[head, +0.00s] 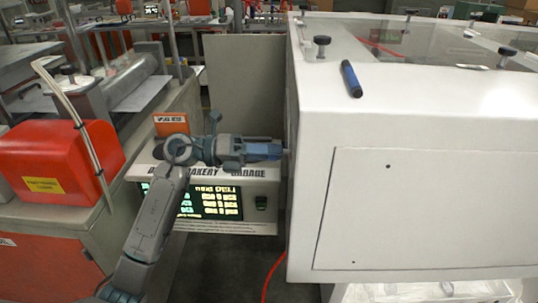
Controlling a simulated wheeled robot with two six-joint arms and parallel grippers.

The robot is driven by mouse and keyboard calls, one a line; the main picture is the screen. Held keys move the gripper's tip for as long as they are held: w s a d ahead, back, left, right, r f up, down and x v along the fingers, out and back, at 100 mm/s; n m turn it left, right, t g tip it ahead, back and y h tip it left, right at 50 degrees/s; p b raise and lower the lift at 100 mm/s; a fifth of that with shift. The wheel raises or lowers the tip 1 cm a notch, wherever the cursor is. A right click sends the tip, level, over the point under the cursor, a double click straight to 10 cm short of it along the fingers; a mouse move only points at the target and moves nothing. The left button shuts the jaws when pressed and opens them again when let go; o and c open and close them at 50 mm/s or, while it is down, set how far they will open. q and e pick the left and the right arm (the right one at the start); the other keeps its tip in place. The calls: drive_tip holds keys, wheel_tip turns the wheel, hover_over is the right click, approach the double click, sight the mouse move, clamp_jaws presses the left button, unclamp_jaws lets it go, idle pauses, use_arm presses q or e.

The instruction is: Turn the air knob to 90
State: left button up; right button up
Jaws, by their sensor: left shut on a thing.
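My left gripper (277,151) reaches in from the left and points right. Its fingertips are at the left side wall of the white cabinet (420,190). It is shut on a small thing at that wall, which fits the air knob. The knob itself is hidden by the fingers and the steep view of the wall, so its angle and any scale cannot be read. My right gripper is not in view.
A blue marker (351,79) and black knobs (322,46) are on the cabinet's top. A box with a lit display (215,203) stands below my left arm. An orange-red cover (60,162) is at left. A red hose (272,274) runs along the floor.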

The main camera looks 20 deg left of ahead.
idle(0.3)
use_arm(q)
drive_tip(key=o, duration=1)
drive_tip(key=shift+c, duration=0.2)
drive_tip(key=b+v, duration=0.2)
drive_tip(key=v, duration=0.8)
drive_tip(key=shift+a+b, duration=0.3)
drive_tip(key=shift+a, duration=0.1)
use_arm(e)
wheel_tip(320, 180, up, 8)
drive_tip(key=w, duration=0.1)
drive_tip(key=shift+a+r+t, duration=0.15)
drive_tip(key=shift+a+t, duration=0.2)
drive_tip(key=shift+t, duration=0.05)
